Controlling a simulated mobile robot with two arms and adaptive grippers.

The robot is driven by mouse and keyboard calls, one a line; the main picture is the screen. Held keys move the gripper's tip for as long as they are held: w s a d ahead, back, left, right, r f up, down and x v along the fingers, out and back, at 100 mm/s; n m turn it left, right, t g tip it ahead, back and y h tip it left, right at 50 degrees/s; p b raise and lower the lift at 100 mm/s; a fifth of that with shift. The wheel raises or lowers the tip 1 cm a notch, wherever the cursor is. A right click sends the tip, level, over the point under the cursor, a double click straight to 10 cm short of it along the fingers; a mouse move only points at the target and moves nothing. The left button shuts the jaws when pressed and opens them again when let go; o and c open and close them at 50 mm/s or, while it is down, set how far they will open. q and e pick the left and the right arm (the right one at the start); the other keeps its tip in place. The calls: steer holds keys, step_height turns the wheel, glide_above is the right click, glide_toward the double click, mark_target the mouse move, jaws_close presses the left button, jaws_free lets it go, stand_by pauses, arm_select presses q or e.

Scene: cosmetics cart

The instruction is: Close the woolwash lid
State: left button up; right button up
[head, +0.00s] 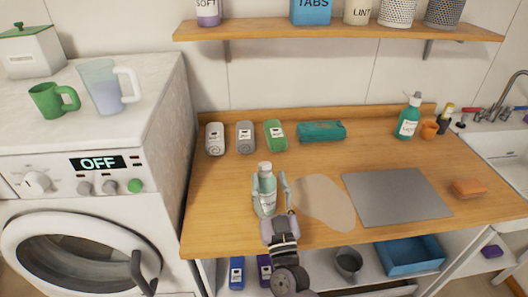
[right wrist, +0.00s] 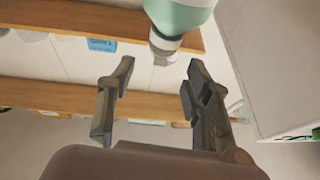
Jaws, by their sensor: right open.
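A pale green bottle with a white label and whitish cap, apparently the woolwash (head: 266,190), stands upright near the counter's front edge. Its upper part also shows at the top of the right wrist view (right wrist: 178,14), upside down, with the lid (right wrist: 164,42) pointing down in the picture. Whether the lid is fully shut cannot be told. My right gripper (head: 270,180) is open and empty, with its fingers to either side of the bottle in the head view. In the right wrist view the fingertips (right wrist: 160,64) are apart, with the lid just beyond them. My left gripper is out of view.
Rolled towels (head: 245,137) and a teal pack (head: 321,131) lie at the back of the wooden counter (head: 225,190). A grey mat (head: 397,196) and a beige patch (head: 325,203) lie right of the bottle. The washing machine (head: 80,190) stands left. A shelf (head: 340,31) hangs above.

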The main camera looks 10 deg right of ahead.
mark_target(266, 166)
steer(key=p+x, duration=0.1)
steer(key=x, duration=0.6)
steer(key=shift+w+r, duration=0.1)
steer(key=shift+w, duration=0.25)
steer(key=shift+c, duration=0.2)
